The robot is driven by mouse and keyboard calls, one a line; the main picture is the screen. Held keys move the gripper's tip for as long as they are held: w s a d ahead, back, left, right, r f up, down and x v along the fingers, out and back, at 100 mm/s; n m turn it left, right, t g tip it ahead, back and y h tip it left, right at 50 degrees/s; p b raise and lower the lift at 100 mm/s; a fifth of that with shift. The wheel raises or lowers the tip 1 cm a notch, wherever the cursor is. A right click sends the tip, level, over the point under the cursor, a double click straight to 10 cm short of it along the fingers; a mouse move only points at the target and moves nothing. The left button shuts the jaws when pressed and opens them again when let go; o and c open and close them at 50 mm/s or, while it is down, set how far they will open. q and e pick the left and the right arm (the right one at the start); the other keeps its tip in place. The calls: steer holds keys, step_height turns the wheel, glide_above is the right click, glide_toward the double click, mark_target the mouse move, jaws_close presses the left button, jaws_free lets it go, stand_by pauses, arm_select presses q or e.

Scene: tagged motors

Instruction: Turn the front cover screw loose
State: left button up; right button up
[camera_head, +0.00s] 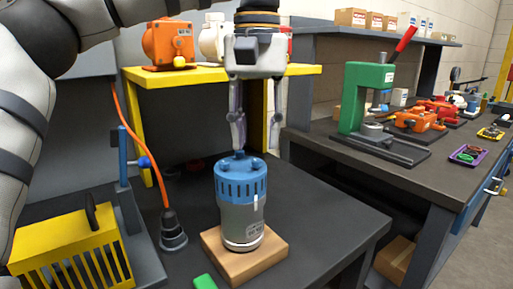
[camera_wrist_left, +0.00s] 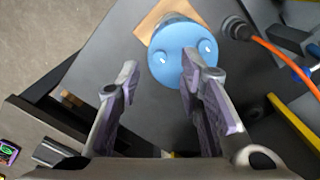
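A motor with a blue slotted cover (camera_head: 240,184) and a grey body (camera_head: 238,222) stands upright on a wooden block (camera_head: 270,257). Small round blue screw heads show on top of the cover. In the left wrist view the cover (camera_wrist_left: 174,72) shows from above with screw heads near its left and right sides. My left gripper (camera_head: 238,148) points down just above the cover. In the wrist view its two fingers (camera_wrist_left: 160,70) are apart with nothing between them, and one overlaps the cover. Contact with a screw cannot be told. My right gripper is not in view.
An orange cable ends in a dark plug (camera_head: 172,232) left of the motor. A yellow slotted box (camera_head: 70,250) and a green item (camera_head: 204,282) are nearby. A yellow shelf (camera_head: 190,75) stands behind. Dark tabletop (camera_head: 335,225) is clear to the right.

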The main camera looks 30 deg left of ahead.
mark_target(257, 160)
arm_select(q)
step_height(257, 160, down, 2)
steer(key=shift+s+f, duration=0.15)
steer(key=shift+f, duration=0.5)
jaws_close()
